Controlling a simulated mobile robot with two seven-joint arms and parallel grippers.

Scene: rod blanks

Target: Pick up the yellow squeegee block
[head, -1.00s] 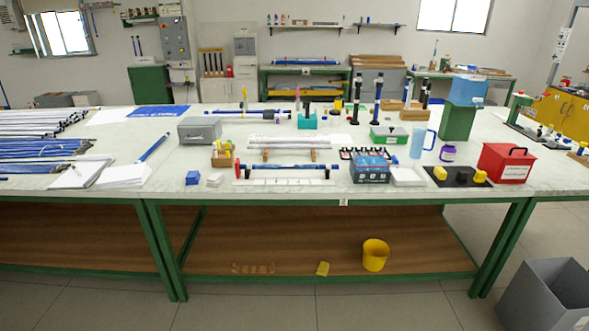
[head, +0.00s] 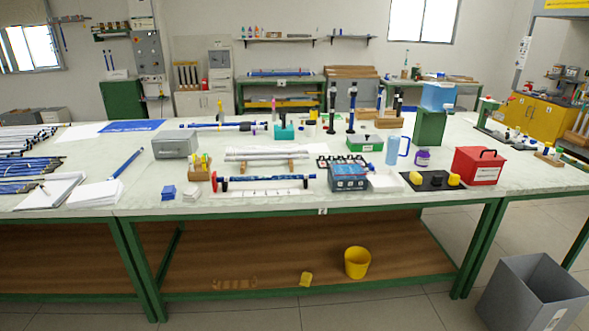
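A small yellow block (head: 306,279), which looks like the squeegee block, lies on the brown lower shelf (head: 400,277) under the workbench, near the shelf's front edge. It is left of a yellow bucket (head: 357,262) and apart from it. Its fine shape is too small to tell. Neither of my grippers is in view.
The green bench frame's front rail (head: 260,210) and legs (head: 478,247) border the shelf opening. A faint brown slotted piece (head: 234,283) lies left on the shelf. A grey bin (head: 535,292) stands on the floor at right. The crowded benchtop (head: 240,205) is above.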

